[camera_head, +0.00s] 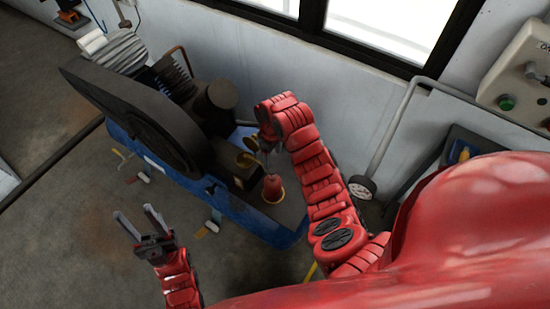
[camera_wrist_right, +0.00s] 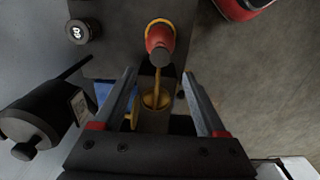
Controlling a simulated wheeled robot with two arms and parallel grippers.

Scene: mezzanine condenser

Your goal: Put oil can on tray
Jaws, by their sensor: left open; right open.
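The oil can (camera_head: 272,188) is small and red with a yellow rim at its base. It stands on the machine's blue-edged base. In the right wrist view the oil can (camera_wrist_right: 160,38) lies just beyond the fingertips, with a thin yellowish spout pointing back between the fingers. My right gripper (camera_wrist_right: 158,72) is open and empty; in the head view it hangs above and behind the can, its fingers partly hidden. My left gripper (camera_head: 134,211) is open and empty over the floor at left. A dark shallow-looking box (camera_head: 437,172) at right may be the tray; my body partly covers it.
The machine's big dark flywheel (camera_head: 140,115) and a dark cylinder (camera_head: 216,100) stand left of the can. A brass cup (camera_wrist_right: 154,100) sits close to it. A pipe with a gauge (camera_head: 362,187) and the wall are at right and behind.

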